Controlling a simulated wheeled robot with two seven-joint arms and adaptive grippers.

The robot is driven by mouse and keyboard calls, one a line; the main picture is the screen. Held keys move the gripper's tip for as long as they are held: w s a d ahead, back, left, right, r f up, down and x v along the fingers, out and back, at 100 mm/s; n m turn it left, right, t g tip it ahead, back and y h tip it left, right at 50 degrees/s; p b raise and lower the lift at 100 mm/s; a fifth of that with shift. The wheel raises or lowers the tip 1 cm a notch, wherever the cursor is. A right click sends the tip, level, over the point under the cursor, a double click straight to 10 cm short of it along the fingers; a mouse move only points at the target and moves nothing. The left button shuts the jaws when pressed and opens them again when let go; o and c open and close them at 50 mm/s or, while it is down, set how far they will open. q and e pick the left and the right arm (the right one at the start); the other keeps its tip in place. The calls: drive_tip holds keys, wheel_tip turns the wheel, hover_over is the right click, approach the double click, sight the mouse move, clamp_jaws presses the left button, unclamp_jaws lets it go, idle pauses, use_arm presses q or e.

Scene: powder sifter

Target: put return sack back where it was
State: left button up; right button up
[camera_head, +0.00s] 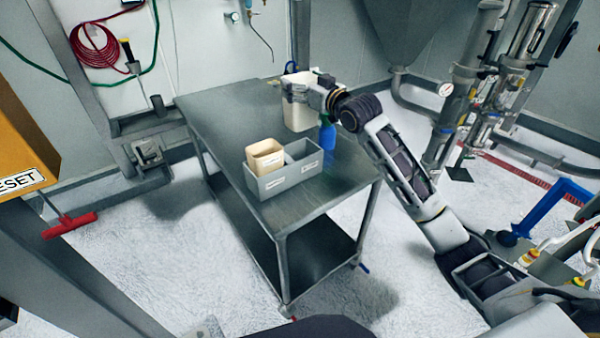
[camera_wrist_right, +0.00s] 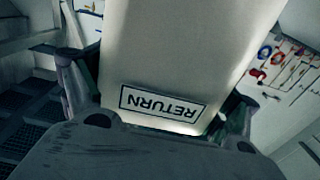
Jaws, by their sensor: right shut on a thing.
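The return sack (camera_head: 299,116) is a tall pale container at the far end of the metal table. My right gripper (camera_head: 298,88) is shut on its upper part, reaching in from the right. In the right wrist view the sack (camera_wrist_right: 180,50) fills the middle, with its RETURN label upside down. The right gripper's fingers (camera_wrist_right: 158,98) lie on both sides of it. The sack looks near upright; I cannot tell whether its base touches the tabletop. My left gripper is not in view.
The metal table (camera_head: 215,115) has a lower shelf. A grey divided bin (camera_head: 285,184) with a beige tub (camera_head: 264,155) in its left part stands near the front. A blue bottle (camera_head: 327,136) stands close to the sack. The table's left part is clear.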

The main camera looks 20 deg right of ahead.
sight(301, 127)
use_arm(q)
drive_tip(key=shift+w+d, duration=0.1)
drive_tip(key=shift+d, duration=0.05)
use_arm(e)
wheel_tip(301, 127, down, 12)
drive_tip(key=shift+r, duration=0.2)
drive_tip(key=shift+f, duration=1.05)
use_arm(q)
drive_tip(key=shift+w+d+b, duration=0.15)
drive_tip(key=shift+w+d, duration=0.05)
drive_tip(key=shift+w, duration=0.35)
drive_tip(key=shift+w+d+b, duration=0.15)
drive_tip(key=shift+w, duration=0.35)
use_arm(e)
wheel_tip(301, 127, down, 4)
drive_tip(key=shift+f, duration=0.2)
